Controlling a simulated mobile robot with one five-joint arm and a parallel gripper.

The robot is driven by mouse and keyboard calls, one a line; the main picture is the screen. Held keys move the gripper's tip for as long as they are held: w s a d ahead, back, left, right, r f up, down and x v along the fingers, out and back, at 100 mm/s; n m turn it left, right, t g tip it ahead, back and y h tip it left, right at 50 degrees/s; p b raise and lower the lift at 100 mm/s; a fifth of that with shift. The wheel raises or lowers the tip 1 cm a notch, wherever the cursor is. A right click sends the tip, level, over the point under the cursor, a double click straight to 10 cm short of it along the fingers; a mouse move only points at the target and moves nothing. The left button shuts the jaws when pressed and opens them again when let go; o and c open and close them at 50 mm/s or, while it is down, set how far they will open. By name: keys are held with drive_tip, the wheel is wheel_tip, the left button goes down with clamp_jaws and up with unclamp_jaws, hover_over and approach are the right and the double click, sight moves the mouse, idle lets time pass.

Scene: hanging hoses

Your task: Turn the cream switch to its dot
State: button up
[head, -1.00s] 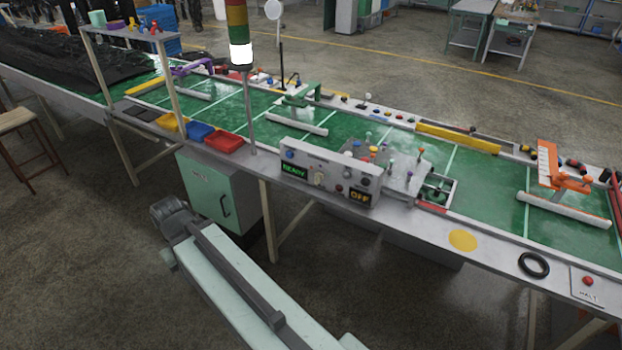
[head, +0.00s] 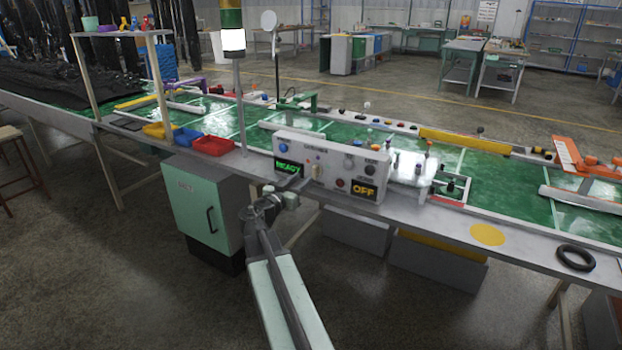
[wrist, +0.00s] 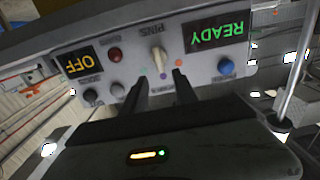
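The cream switch (head: 316,171) is on the front of a grey control box (head: 340,155) on the line's near edge. In the wrist view, which is upside down, the cream switch (wrist: 158,60) stands out between the two displays, its long side roughly upright in the picture. Small coloured dots lie beside it, a purple one (wrist: 163,76) among them; which dot is its own I cannot tell. My gripper (wrist: 158,82) is open, its dark fingers apart with nothing between them, pointing toward the switch. In the head view my gripper (head: 288,196) is just below and left of the box.
The box also carries a green READY display (wrist: 217,33), an orange OFF display (wrist: 79,62), a red button (wrist: 114,54) and a blue button (wrist: 225,67). A lamp post (head: 240,105) stands left of the box. A green cabinet (head: 205,205) is below.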

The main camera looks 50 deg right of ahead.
sight(313, 170)
drive_tip(key=x, duration=0.7)
drive_tip(key=shift+d, duration=0.25)
clamp_jaws()
